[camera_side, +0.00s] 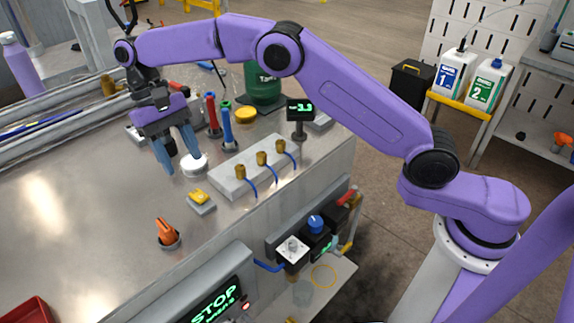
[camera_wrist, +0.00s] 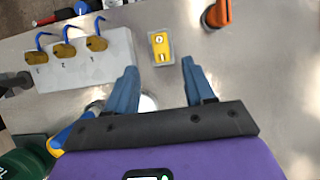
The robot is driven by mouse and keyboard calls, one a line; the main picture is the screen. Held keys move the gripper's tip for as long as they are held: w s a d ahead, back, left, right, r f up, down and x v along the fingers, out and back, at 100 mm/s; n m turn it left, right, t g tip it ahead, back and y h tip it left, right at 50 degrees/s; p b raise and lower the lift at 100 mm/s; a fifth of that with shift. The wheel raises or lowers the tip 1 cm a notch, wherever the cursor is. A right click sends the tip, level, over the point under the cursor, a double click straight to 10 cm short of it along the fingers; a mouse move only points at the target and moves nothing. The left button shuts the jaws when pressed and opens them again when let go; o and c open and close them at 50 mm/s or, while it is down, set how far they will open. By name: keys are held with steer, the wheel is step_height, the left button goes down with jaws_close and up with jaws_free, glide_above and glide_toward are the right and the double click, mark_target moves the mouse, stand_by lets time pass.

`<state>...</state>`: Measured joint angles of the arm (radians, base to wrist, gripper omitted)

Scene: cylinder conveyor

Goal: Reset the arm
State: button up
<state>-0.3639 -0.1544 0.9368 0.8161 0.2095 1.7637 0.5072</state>
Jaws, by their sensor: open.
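My gripper (camera_side: 178,152) has blue fingers spread apart, with nothing between them. In the side view it hangs above the metal table (camera_side: 60,220), close to a white round disc (camera_side: 195,165). In the wrist view my gripper (camera_wrist: 162,80) points toward a small yellow-topped block (camera_wrist: 160,47), which lies beyond the fingertips. The same yellow block (camera_side: 199,197) sits on the table in the side view. The white disc (camera_wrist: 148,103) is partly hidden behind a finger in the wrist view.
A grey block with brass fittings and blue hoses (camera_side: 250,170) stands right of my gripper. Red and blue upright tools (camera_side: 228,128), a green canister (camera_side: 262,84) and a small display (camera_side: 300,110) stand behind. An orange knob (camera_side: 167,232) is nearer. The table's left part is clear.

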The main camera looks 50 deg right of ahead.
steer(key=s+d+n+t, duration=0.2)
steer(key=s+d+n, duration=0.4)
steer(key=s+d, duration=0.6)
steer(key=s+d+n+t, duration=0.3)
steer(key=s+d+n, duration=0.3)
steer(key=s+d, duration=0.7)
steer(key=s, duration=0.8)
steer(key=shift+r, duration=0.15)
